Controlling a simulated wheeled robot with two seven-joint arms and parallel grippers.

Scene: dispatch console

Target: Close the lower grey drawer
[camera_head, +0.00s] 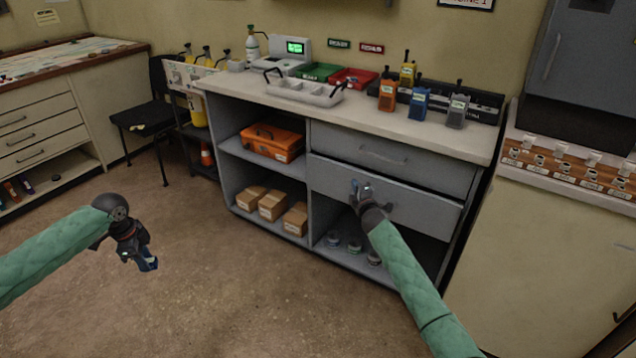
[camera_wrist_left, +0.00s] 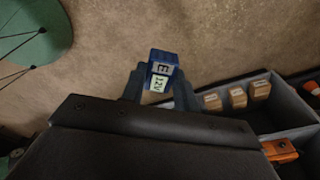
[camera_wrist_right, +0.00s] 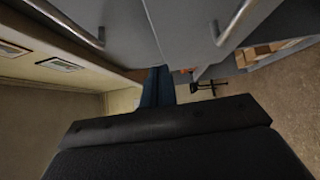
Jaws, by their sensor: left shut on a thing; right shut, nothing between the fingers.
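The lower grey drawer (camera_head: 425,207) is under the upper grey drawer (camera_head: 430,173) in the grey console. Its front seems to stand a little proud of the upper one. My right gripper (camera_head: 362,189) is shut and empty in front of the lower drawer, hiding the middle of its front. I cannot tell whether it touches. In the right wrist view its fingers (camera_wrist_right: 157,86) are together beside grey fronts with bar handles. My left gripper (camera_head: 146,262) is shut on a blue battery marked 12V (camera_wrist_left: 162,72), held over the floor, away from the console.
Below the drawer is an open shelf with several small round items (camera_head: 355,246). Left of it are cardboard boxes (camera_head: 272,205) and an orange case (camera_head: 272,142). Radios (camera_head: 420,104) and a grey tray (camera_head: 305,91) stand on the worktop. The floor in front is clear.

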